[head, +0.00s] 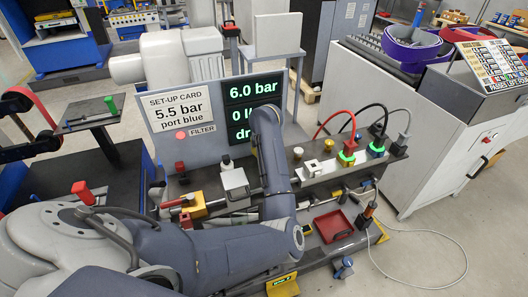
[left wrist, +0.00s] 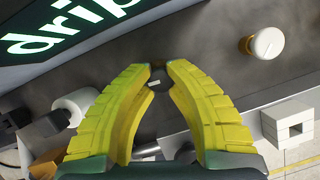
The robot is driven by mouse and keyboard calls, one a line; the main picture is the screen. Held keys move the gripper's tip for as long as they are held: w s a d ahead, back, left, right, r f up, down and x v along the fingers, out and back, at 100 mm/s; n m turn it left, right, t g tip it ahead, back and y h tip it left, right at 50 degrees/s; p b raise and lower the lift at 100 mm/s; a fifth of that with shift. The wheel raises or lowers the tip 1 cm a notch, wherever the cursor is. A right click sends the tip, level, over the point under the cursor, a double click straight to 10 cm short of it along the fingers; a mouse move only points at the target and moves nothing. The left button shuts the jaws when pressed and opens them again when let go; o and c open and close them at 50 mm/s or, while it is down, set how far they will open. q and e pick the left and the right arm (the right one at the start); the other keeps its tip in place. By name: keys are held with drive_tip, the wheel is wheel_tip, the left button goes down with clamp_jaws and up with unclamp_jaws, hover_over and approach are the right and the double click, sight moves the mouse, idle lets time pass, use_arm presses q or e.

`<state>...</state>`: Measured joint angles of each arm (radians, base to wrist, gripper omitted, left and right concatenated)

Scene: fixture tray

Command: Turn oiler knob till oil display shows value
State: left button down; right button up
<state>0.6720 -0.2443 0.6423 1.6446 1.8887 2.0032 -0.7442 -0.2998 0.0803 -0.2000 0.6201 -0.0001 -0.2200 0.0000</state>
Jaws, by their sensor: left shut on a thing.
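The display panel (head: 253,104) shows green readouts: "6.0 bar", a second line starting with "0", and a third starting with "dr"; my left arm covers the rest. In the left wrist view the large green word "drip" (left wrist: 70,24) is cut off at the frame edge. My left gripper (left wrist: 164,68) has its yellow fingers closed together at the tips on a small dark knob (left wrist: 160,80), largely hidden by the fingers; I take it for the oiler knob. In the head view this gripper is hidden behind my arm. My right gripper is out of view.
A set-up card (head: 181,108) reads "5.5 bar port blue". A white knob (left wrist: 267,43) and a white block with a square hole (left wrist: 288,122) stand right of the fingers. Red, black and grey hoses with a green-ringed plug (head: 347,157) stand at the right. A red tray (head: 333,226) lies in front.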

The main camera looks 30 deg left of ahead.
use_arm(q)
drive_tip(key=m+h, duration=0.1)
drive_tip(key=m, duration=0.3)
drive_tip(key=shift+a+m+t+h, duration=0.1)
drive_tip(key=shift+m+t+h, duration=0.3)
drive_tip(key=shift+r, duration=0.1)
idle(0.3)
drive_tip(key=c, duration=1.1)
unclamp_jaws()
drive_tip(key=shift+c, duration=0.2)
drive_tip(key=v, duration=1.1)
drive_tip(key=shift+s+r, duration=0.2)
drive_tip(key=shift+r, duration=0.15)
